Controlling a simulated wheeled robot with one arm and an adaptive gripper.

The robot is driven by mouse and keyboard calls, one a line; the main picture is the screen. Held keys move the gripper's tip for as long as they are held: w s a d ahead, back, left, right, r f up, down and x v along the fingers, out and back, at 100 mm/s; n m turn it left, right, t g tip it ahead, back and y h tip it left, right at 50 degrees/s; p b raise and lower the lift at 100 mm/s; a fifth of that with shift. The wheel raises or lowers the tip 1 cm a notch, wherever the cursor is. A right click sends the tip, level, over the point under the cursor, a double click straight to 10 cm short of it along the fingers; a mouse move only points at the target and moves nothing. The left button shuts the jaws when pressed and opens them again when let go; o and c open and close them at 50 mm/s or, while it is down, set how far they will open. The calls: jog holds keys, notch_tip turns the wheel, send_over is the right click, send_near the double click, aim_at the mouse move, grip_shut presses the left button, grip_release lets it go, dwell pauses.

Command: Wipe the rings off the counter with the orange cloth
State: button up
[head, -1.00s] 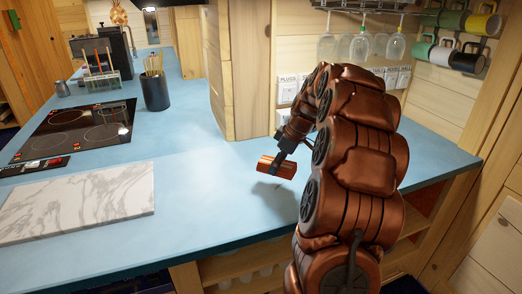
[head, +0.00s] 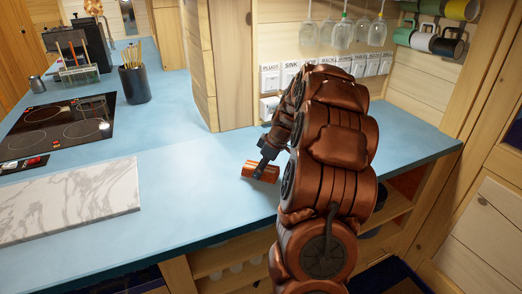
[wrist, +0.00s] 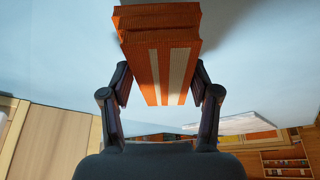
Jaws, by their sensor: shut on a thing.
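My gripper (head: 265,162) is shut on the orange cloth (head: 260,173), a folded, block-like bundle. In the wrist view the cloth (wrist: 160,40) shows two pale stripes and sits between the two fingers of my gripper (wrist: 161,78). The cloth is low over the blue counter (head: 190,185), near the foot of the wooden post; whether it touches the surface I cannot tell. I make out no rings on the visible counter. My arm hides the part of the counter to the right of the cloth.
A white marble board (head: 70,200) and a black cooktop (head: 60,128) lie left on the counter. A dark utensil pot (head: 135,84) stands behind. The wooden post (head: 222,65) rises just behind the gripper. Glasses (head: 340,33) and mugs (head: 432,42) hang at upper right.

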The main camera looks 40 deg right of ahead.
aim_at(274, 164)
jog(key=shift+f, duration=0.75)
jog(key=shift+s+d+r+p, duration=0.1)
jog(key=shift+s+d+p, duration=0.1)
jog(key=shift+d+p, duration=0.2)
jog(key=shift+s+d+p, duration=0.15)
jog(key=shift+d+p, duration=0.15)
jog(key=shift+d, duration=0.2)
jog(key=shift+c, duration=0.4)
jog(key=shift+s+d+r+p, duration=0.1)
jog(key=shift+s+d+p, duration=0.05)
jog(key=shift+d+p, duration=0.3)
jog(key=shift+s+d+p, duration=0.15)
jog(key=shift+d+p, duration=0.1)
jog(key=shift+d, duration=0.25)
jog(key=shift+p, duration=0.35)
jog(key=shift+a+p, duration=0.1)
jog(key=shift+p, duration=0.2)
